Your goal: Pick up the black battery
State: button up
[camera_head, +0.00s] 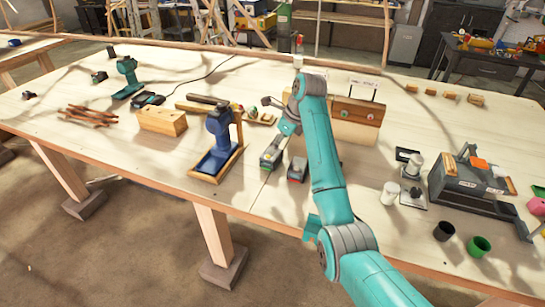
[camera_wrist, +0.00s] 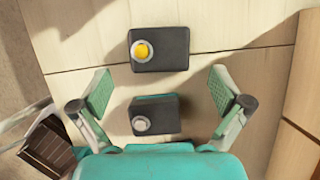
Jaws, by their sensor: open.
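Two dark, box-shaped batteries lie on the pale bench under my gripper (camera_wrist: 160,93). In the wrist view, the farther dark battery (camera_wrist: 174,62) has a yellow round spot. The nearer dark battery (camera_wrist: 163,117) has a grey round spot and a teal edge, and sits low between my finger pads. In the head view, one battery (camera_head: 271,155) shows green parts and the other dark battery (camera_head: 297,169) shows a little red. I cannot tell for sure which matches which. My arm hides part of the bench.
A blue tool (camera_head: 219,135) stands in a wooden-edged tray left of the batteries. A wooden block (camera_head: 162,121) lies farther left. A wooden box (camera_head: 352,122) stands behind to the right. White cups (camera_head: 389,193) and a dark grey case (camera_head: 465,188) are at the right.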

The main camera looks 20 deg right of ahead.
aim_at(271, 158)
jog(key=shift+x, duration=3.65)
jog(key=c, duration=1.3)
